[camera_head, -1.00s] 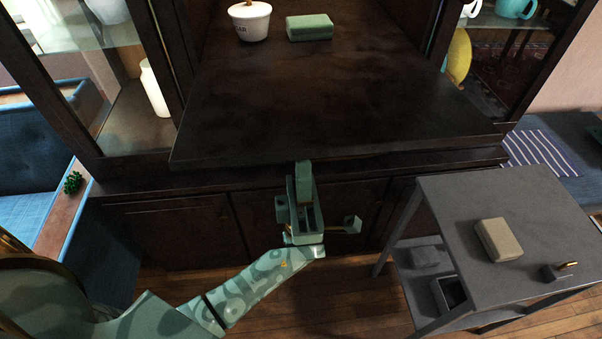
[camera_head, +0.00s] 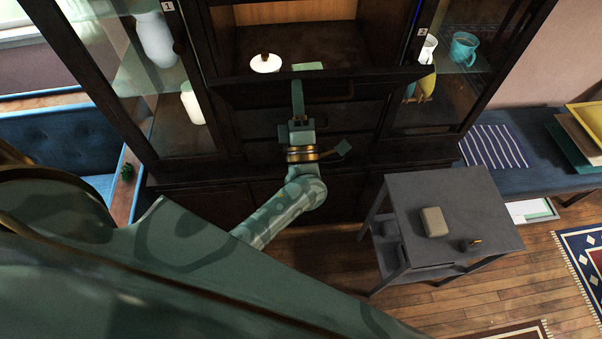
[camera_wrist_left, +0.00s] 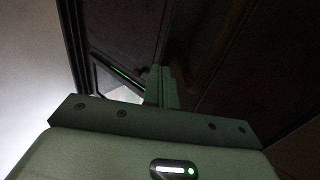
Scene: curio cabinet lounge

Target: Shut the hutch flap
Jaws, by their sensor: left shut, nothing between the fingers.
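The hutch flap (camera_head: 245,92) is a dark wooden panel on the cabinet front. It stands tilted up, partly raised, with the compartment still visible above its upper edge. My left gripper (camera_head: 297,88) is shut and empty, its fingertips up against the outer face of the flap; exact contact is hard to tell. In the left wrist view, the shut fingers (camera_wrist_left: 160,85) point at dark panelling. My right gripper is not in view.
A grey side table (camera_head: 450,190) with a beige block (camera_head: 434,222) stands at right. Glass-fronted side cabinets flank the compartment. A blue bench (camera_head: 540,150) is at far right.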

